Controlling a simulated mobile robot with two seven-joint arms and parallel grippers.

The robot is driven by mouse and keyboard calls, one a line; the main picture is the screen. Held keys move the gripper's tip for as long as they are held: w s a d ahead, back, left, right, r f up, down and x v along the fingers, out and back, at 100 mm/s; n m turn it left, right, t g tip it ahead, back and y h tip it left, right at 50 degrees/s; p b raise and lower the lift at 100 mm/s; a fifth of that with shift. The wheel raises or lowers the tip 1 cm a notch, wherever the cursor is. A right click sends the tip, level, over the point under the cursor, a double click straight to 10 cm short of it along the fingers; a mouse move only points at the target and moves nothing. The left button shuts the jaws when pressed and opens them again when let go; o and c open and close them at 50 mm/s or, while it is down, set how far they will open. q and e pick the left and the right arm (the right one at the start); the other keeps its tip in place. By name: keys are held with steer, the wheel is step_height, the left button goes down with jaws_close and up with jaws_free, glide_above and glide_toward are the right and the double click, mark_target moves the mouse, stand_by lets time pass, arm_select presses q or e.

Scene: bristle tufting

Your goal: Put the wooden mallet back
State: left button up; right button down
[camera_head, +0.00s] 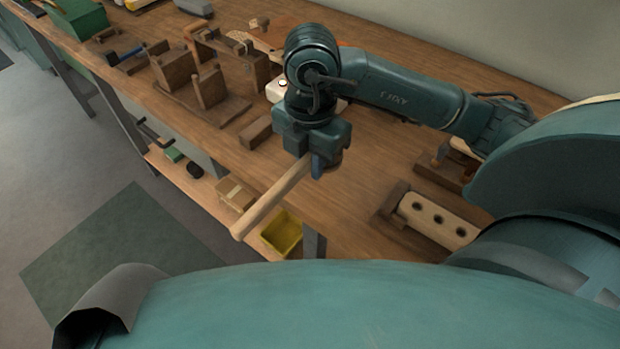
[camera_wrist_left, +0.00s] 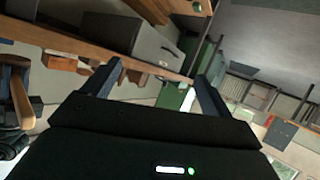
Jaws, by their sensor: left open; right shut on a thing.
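The wooden mallet (camera_head: 268,201) shows in the head view as a pale handle slanting down and to the left from my right gripper (camera_head: 318,168). My right gripper is shut on it and holds it over the front edge of the workbench (camera_head: 345,215). The mallet's head is hidden or cannot be made out behind the gripper. My left gripper (camera_wrist_left: 158,85) is open and empty in the left wrist view, its two dark fingers spread apart. The left gripper does not show in the head view.
Dark wooden stands (camera_head: 208,88) and a small wooden block (camera_head: 256,131) are on the bench left of my right gripper. A pale block with several holes (camera_head: 438,219) lies at the right. A yellow bin (camera_head: 282,233) and a cardboard box (camera_head: 236,193) sit on the lower shelf.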

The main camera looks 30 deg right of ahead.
steer(key=shift+f+b, duration=0.4)
steer(key=shift+f, duration=2.15)
steer(key=c, duration=1.4)
jaws_free()
step_height(320, 180, up, 12)
steer(key=p, duration=0.2)
steer(key=shift+r+p, duration=0.2)
steer(key=shift+p, duration=0.15)
